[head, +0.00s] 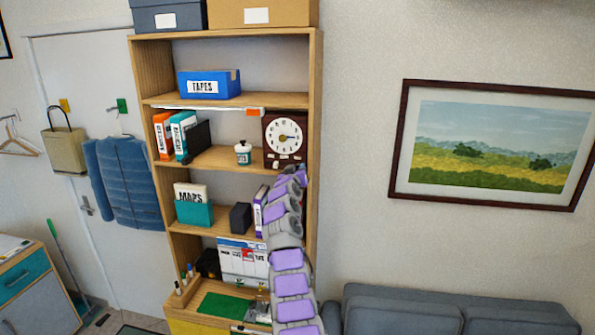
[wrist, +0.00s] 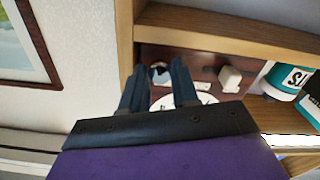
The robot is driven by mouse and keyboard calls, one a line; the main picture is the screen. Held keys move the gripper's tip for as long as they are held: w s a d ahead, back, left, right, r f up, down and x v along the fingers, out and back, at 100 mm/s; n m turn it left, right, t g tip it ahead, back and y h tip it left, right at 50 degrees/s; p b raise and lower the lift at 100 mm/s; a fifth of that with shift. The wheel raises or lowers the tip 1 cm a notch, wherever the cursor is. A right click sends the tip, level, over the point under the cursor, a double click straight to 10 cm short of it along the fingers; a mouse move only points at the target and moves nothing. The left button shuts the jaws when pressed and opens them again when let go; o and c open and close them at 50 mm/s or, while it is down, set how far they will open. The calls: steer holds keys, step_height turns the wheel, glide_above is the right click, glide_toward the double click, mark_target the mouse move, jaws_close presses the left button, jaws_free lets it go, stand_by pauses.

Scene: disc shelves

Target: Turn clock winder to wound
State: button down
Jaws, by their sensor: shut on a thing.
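The clock (head: 286,137) has a dark brown square case and a round white dial with black hands. It stands upright on a shelf at the right side of the bookcase. My gripper (wrist: 159,72) reaches the lower part of the clock front, below the dial. In the wrist view, which is upside down, its two dark fingers are around a small pale knob, the winder (wrist: 160,74), mostly hidden between them. The gripper is shut on it. The winder's exact angle cannot be told. In the head view my arm covers the clock's lower right corner.
A white block-like piece (wrist: 229,78) is beside the fingers on the clock front. A white and teal jar (head: 243,153) stands left of the clock. The shelf board (wrist: 230,35) and the bookcase's right side panel (head: 314,130) are close to my gripper.

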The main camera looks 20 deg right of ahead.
steer(key=shift+f+m, duration=0.2)
steer(key=shift+m, duration=0.6)
steer(key=shift+f+m, duration=0.15)
steer(key=shift+m, duration=0.65)
steer(key=c, duration=0.9)
jaws_free()
steer(key=shift+w+r, duration=0.1)
steer(key=shift+w, duration=0.05)
steer(key=shift+o, duration=0.2)
steer(key=shift+r, duration=0.15)
steer(key=shift+a+b, duration=0.1)
steer(key=shift+b, duration=0.3)
